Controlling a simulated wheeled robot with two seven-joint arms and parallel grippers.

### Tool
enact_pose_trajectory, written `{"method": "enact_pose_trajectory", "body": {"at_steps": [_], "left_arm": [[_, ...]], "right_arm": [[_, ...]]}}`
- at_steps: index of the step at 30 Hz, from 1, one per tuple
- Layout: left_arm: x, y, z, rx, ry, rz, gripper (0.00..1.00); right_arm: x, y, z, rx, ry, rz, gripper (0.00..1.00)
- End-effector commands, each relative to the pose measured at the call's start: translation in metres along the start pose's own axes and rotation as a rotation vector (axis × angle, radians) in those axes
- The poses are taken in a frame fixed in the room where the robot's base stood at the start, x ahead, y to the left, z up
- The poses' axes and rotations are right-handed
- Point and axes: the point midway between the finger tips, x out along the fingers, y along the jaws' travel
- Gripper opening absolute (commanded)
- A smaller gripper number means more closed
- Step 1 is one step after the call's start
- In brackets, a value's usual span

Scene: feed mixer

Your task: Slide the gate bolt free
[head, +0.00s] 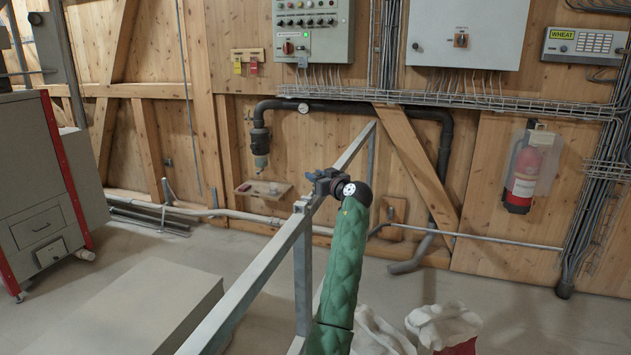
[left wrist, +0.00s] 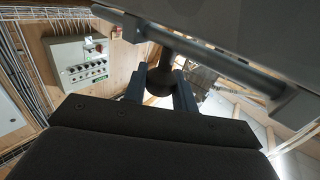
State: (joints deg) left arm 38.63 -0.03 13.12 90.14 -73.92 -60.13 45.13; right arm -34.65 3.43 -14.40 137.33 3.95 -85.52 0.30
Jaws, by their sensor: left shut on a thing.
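The grey metal gate (head: 255,268) runs from the bottom of the head view back toward the wall, with a post below its corner. My left gripper (head: 318,180) is at the top of that corner, its green-sleeved arm behind it, and hides most of the bolt there. In the left wrist view the bolt (left wrist: 225,66) is a grey round bar along the underside of a grey rail, with a short stem ending in a dark ball knob (left wrist: 159,80). My left gripper's two fingers are shut on this knob, one on each side. My right gripper is out of view.
A low grey block (head: 140,305) lies on the floor left of the gate. Pale sacks (head: 440,322) stand at the lower right. A black pipe (head: 385,110), control boxes (head: 313,30) and a fire extinguisher (head: 522,178) are on the wooden wall.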

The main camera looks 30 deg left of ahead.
Motion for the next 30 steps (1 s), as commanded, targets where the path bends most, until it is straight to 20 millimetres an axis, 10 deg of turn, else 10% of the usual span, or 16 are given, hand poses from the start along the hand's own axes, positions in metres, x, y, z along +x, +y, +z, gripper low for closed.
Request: {"method": "enact_pose_trajectory", "body": {"at_steps": [5,6,9,20,30], "left_arm": [[0.0,0.002,-0.004,-0.003,0.004,0.005,0.0],[0.0,0.002,-0.004,-0.003,0.004,0.005,0.29],[0.0,0.002,-0.004,-0.003,0.004,0.004,0.49],[-0.004,0.001,-0.002,-0.002,0.002,0.004,0.49],[-0.052,0.003,0.001,-0.002,0.002,0.005,0.49]], "right_arm": [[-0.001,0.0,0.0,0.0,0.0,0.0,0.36],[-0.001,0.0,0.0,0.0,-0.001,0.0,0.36],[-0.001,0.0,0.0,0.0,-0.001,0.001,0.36],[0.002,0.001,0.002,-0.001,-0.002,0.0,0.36],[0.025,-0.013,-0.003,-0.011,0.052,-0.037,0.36]]}}
